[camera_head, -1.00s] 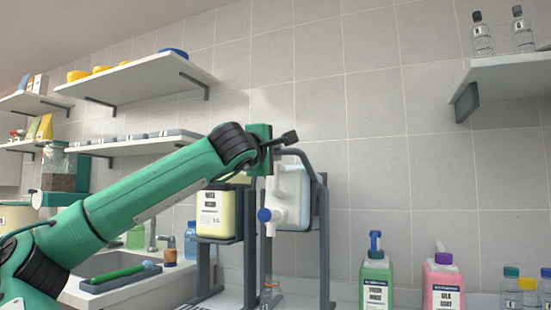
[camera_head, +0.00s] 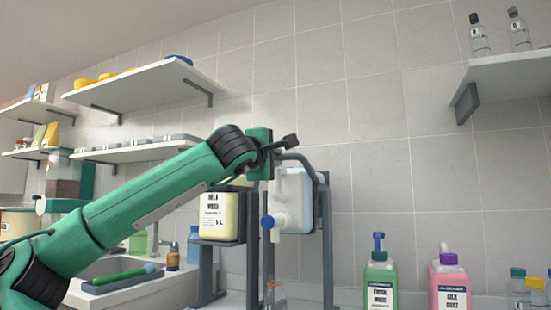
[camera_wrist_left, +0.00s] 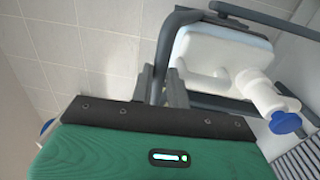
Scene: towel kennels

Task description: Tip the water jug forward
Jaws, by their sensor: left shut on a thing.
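The water jug (camera_head: 305,205) is a whitish, pale blue container with a white tap and blue knob (camera_head: 267,221) at its lower left. It sits in a dark grey tube cradle (camera_head: 326,240) and looks about upright. In the left wrist view the jug (camera_wrist_left: 222,55) is right of the fingers, tap and blue knob (camera_wrist_left: 285,122) towards me. My left gripper (camera_head: 268,160) is at the cradle's upper left; its fingers (camera_wrist_left: 163,88) are shut on a dark grey cradle bar (camera_wrist_left: 172,30). The exact finger contact is partly hidden. My right gripper is not in view.
A cream canister (camera_head: 218,215) stands on a dark stand just left of the jug. Green (camera_head: 379,283) and pink (camera_head: 449,283) bottles stand right on the counter. A small clear bottle (camera_head: 274,295) is below the tap. Wall shelves (camera_head: 145,85) hang upper left.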

